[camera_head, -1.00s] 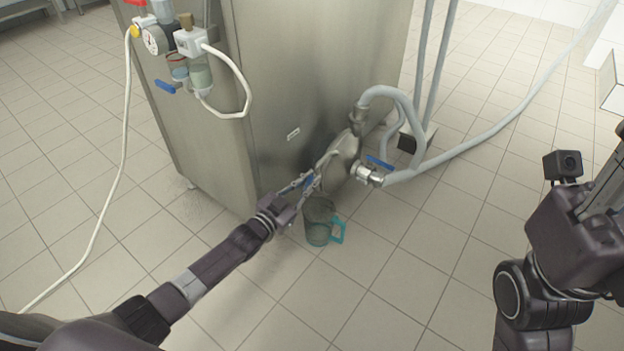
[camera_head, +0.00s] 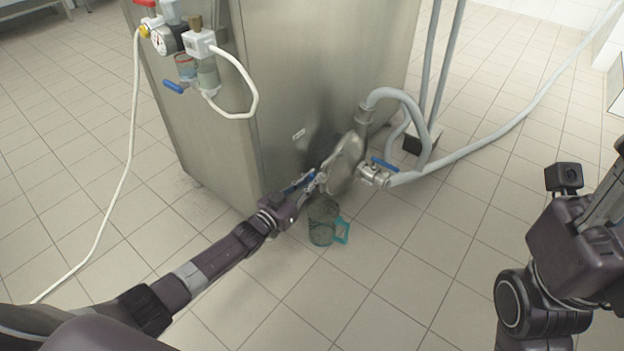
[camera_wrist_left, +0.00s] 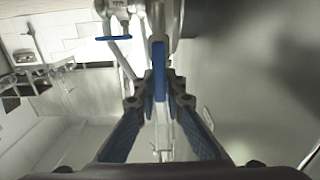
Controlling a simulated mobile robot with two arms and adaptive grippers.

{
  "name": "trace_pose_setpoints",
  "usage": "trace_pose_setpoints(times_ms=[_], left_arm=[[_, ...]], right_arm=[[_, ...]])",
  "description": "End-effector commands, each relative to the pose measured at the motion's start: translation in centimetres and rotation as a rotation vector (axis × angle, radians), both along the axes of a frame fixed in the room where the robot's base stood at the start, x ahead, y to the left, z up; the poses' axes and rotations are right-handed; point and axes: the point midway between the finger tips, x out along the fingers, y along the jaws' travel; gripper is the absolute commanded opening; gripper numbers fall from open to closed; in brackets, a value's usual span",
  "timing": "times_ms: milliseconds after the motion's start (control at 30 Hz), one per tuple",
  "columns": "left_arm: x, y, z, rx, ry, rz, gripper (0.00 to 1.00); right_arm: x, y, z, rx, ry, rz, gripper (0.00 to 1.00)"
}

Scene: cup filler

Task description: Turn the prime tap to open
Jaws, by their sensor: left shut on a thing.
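A steel pump (camera_head: 347,163) sits low on the side of the steel cabinet, with a tap on its near left side. The tap's blue lever (camera_wrist_left: 159,72) shows in the left wrist view between my left gripper's fingers (camera_wrist_left: 160,85). In the head view, my left gripper (camera_head: 314,180) is at this lever and shut on it. The gripper and pump partly hide the tap's body. A second valve with a blue lever (camera_head: 384,164) is on the pump's right side; I cannot tell by label which is the prime tap. My right gripper is out of the picture.
A clear jug with a teal handle (camera_head: 341,232) stands on the floor just below the left gripper. Grey hoses (camera_head: 480,145) run right from the pump. A gauge and filter unit (camera_head: 185,55) hangs on the cabinet (camera_head: 290,75).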

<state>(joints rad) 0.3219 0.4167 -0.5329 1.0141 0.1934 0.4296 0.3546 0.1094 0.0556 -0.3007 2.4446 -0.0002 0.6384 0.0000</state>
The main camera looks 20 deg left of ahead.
Motion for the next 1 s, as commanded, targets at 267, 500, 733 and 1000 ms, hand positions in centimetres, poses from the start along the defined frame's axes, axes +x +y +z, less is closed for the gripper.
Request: trace_pose_setpoints(times_ms=[267, 500, 733, 1000], left_arm=[[0.0, 0.1, -0.1, -0.001, 0.003, 0.002, 0.28], [0.0, 0.0, 0.0, 0.000, 0.001, 0.001, 0.28], [-1.6, 0.6, -0.2, 0.000, 0.002, 0.001, 0.28], [-6.5, 2.4, -0.3, 0.001, 0.005, 0.001, 0.28]], right_arm=[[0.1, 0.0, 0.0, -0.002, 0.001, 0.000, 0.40], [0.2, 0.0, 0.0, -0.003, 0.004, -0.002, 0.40], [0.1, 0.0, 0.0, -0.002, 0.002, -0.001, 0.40], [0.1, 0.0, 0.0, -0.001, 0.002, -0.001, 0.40]])
